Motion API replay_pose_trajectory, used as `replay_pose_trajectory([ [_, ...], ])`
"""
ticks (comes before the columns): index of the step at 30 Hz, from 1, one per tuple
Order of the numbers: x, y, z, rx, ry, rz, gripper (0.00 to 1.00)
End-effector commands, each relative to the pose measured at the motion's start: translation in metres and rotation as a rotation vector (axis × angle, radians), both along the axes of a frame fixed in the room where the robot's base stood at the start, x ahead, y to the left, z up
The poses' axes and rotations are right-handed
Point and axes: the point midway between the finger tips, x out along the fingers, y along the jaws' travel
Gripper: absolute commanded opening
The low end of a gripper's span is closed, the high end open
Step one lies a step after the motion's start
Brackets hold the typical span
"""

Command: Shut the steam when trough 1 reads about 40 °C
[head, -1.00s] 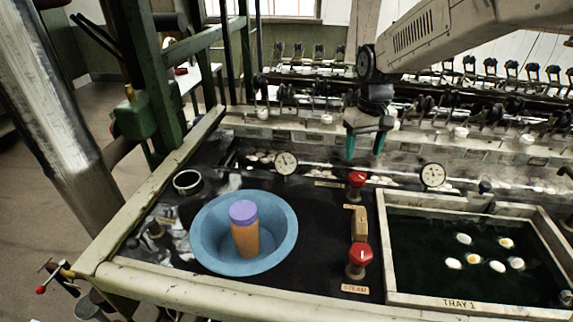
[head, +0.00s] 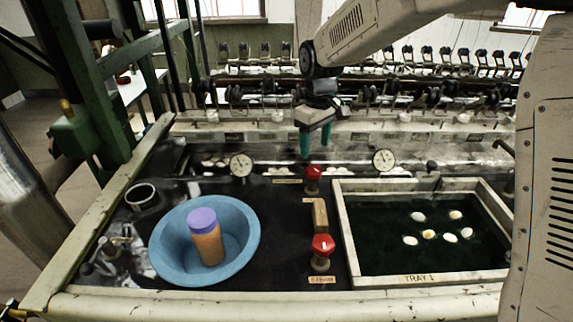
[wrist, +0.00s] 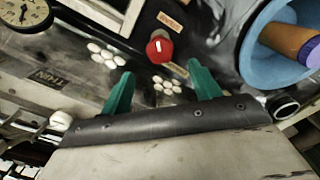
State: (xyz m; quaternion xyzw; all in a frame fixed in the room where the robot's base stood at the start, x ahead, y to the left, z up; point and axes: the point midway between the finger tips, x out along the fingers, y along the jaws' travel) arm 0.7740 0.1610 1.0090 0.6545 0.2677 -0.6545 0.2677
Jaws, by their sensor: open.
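In the head view, a red steam knob (head: 322,245) stands on the dark bench in front, above a STEAM label (head: 322,280). A second red knob (head: 313,175) stands behind it with its own label. My gripper (head: 316,148) is open and empty, above and behind the rear knob. In the wrist view my gripper (wrist: 163,82) has its green fingers apart, with a red knob (wrist: 159,49) beyond them. Two round dials, a left one (head: 241,165) and a right one (head: 384,160), stand behind; their readings are too small to tell. Tray 1 (head: 343,230) is at the right.
A blue basin (head: 165,245) holding an orange jar with a purple lid (head: 205,238) stands left of the knobs. Tray 1 holds dark water with several pale cocoons. Reeling machinery runs along the back.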

Motion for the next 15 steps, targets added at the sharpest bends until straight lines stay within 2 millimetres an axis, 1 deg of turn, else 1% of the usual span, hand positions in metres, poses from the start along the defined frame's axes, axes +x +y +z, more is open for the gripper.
replay_pose_trajectory([
  [1, 0.0, 0.0, 0.0, 0.0, 0.0, 0.069, 0.62],
  [3, 0.0, 0.0, 0.0, 0.0, 0.0, 0.154, 0.62],
  [6, 0.0, 0.0, -0.004, 0.0, 0.001, 0.217, 0.62],
  [8, 0.0, 0.0, -0.009, -0.001, 0.002, 0.226, 0.62],
  [15, -0.001, 0.0, -0.048, -0.001, 0.004, 0.223, 0.62],
])
